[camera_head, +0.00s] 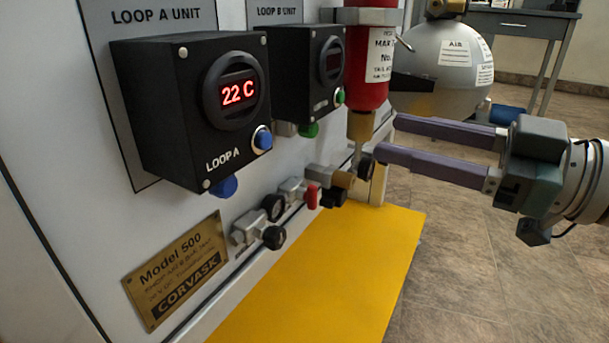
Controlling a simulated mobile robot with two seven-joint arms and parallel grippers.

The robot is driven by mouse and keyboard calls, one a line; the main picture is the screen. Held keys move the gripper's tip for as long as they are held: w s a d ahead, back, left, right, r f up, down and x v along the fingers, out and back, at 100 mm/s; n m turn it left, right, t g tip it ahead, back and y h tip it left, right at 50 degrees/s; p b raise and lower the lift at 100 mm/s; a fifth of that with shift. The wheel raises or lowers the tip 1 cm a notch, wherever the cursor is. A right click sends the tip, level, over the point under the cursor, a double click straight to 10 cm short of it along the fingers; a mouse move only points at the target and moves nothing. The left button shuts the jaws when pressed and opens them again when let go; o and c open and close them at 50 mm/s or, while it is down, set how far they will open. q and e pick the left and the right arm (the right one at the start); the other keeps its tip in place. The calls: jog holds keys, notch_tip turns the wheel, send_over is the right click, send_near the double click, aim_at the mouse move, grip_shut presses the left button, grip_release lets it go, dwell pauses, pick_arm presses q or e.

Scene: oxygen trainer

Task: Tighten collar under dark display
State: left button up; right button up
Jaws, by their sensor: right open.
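The Loop B unit (292,72) has a dark display (334,62) and a green button (340,96) on its face. A green collar (308,130) shows below this unit. The Loop A unit (165,105) has a lit display (238,92) reading 22 C, and a blue collar (222,186) shows below it. My right gripper (388,138) comes in from the right. Its two long purple fingers are apart with nothing between them. Its tips are right of the green collar and apart from it, near the red cylinder. My left gripper is not in view.
A red cylinder (368,62) with a brass lower end hangs right of the Loop B unit. Valves with black and red knobs (312,196) stick out below the units. A grey air tank (445,62) stands behind my fingers. A yellow surface (320,290) below is clear.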

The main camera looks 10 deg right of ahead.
aim_at(316, 130)
jog(key=b+x, duration=0.1)
jog(key=x, duration=0.2)
jog(key=f+b+x, duration=0.1)
jog(key=b+x, duration=0.2)
jog(key=x, duration=0.2)
jog(key=shift+w+a+f+b, duration=0.1)
jog(key=shift+a+f+b, duration=0.1)
jog(key=shift+a+b, duration=0.1)
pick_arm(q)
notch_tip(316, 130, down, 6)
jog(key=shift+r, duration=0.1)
pick_arm(e)
jog(key=shift+w+a+r, duration=0.1)
jog(key=shift+w+a, duration=0.15)
jog(key=shift+c, duration=0.4)
grip_shut()
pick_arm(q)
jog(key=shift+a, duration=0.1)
